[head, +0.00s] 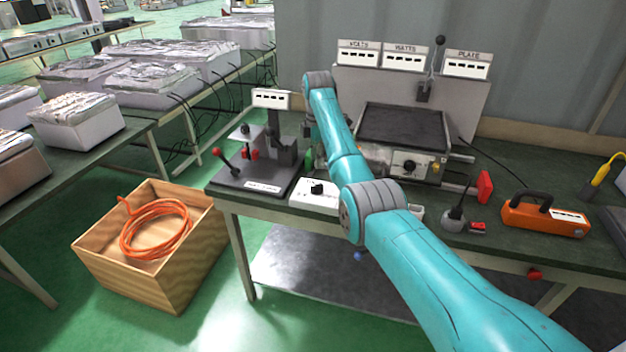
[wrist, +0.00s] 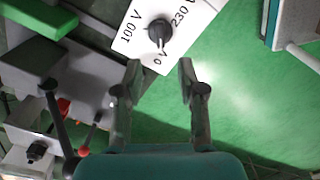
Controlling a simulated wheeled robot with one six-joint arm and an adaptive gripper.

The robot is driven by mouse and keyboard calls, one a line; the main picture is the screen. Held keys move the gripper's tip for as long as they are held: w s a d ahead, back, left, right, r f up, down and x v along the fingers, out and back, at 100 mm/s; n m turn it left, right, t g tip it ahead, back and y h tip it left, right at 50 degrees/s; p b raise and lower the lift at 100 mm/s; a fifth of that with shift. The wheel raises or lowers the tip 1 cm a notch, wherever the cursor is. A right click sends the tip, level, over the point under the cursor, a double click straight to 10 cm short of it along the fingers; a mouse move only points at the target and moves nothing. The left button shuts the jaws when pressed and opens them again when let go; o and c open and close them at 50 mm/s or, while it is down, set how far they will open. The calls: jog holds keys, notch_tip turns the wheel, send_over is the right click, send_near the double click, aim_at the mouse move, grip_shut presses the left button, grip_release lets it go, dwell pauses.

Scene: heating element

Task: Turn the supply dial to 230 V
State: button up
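The supply dial is a black knob (wrist: 159,30) on a white panel (wrist: 128,44), near the top of the wrist view. Its labels read 100 V, 0 V and 230 V, the last partly cut by the view's edge. The knob's pale pointer mark faces the 0 V label. In the head view the dial (head: 317,188) sits at the bench's front edge, left of my arm's elbow. My gripper (wrist: 160,66) is open and empty, its two fingers apart, with the knob ahead of the gap. No contact shows. In the head view my arm hides most of the gripper.
A lever stand (head: 250,178) is left of the dial. A hot-plate unit (head: 405,125) with its own knob and signs stands behind. An orange case (head: 545,214) lies at the right. A wooden crate (head: 190,282) with orange cable stands on the floor.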

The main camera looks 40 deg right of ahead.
aim_at(317, 185)
notch_tip(317, 185, down, 10)
jog(key=shift+r, duration=0.1)
dwell(0.4)
grip_shut()
